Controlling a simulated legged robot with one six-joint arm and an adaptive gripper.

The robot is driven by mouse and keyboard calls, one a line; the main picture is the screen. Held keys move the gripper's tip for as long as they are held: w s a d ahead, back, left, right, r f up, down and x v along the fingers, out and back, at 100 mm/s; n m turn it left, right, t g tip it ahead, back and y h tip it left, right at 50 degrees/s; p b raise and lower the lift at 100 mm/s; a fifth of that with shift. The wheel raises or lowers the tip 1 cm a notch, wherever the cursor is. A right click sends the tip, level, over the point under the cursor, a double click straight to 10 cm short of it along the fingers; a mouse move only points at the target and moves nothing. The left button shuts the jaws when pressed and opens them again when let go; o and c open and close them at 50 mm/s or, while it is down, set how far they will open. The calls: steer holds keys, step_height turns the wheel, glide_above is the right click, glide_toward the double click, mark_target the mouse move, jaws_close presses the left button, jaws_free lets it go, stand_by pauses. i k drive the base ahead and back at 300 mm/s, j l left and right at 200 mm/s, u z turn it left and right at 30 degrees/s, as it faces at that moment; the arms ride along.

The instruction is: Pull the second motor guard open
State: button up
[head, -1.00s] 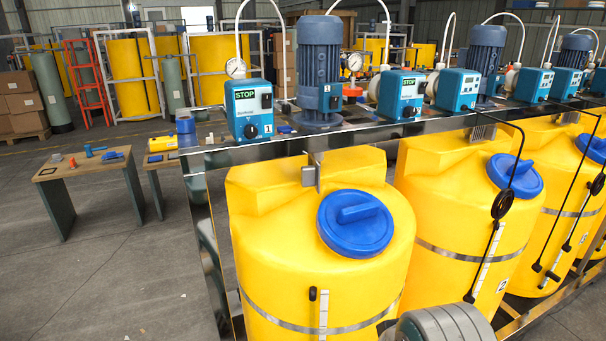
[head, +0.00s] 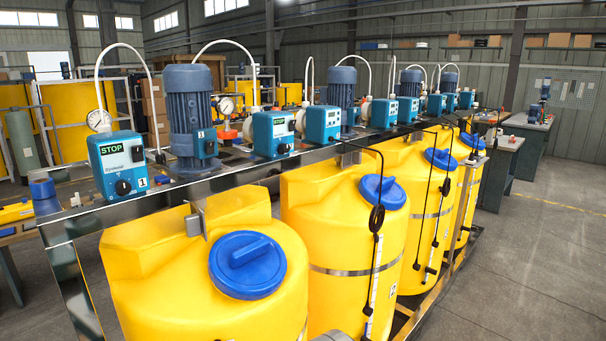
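The second motor (head: 341,97), a dark blue ribbed cylinder, stands upright on the steel skid top behind the second tank (head: 343,230). I cannot pick out a separate guard on it at this size. A blue dosing pump (head: 322,123) stands to its left and another (head: 379,112) in front to its right; they hide part of its base. The first motor (head: 189,105) stands nearer, at the left, behind the pump marked 1 (head: 118,165). My gripper is not in view.
Yellow tanks with blue lids (head: 247,264) stand in a row below the steel beam (head: 80,210). A thin black rod with a disc (head: 377,217) hangs before the second tank. Open floor (head: 535,260) lies at the right; grey workbenches (head: 510,150) stand at the back right.

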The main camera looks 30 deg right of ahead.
mark_target(354, 158)
steer(key=i+l, duration=0.1)
steer(key=l, duration=0.3)
steer(key=i+l, duration=0.1)
steer(key=l, duration=0.3)
steer(key=i+l, duration=0.1)
steer(key=l, duration=0.3)
steer(key=i+l, duration=0.1)
steer(key=l, duration=0.3)
steer(key=u, duration=0.05)
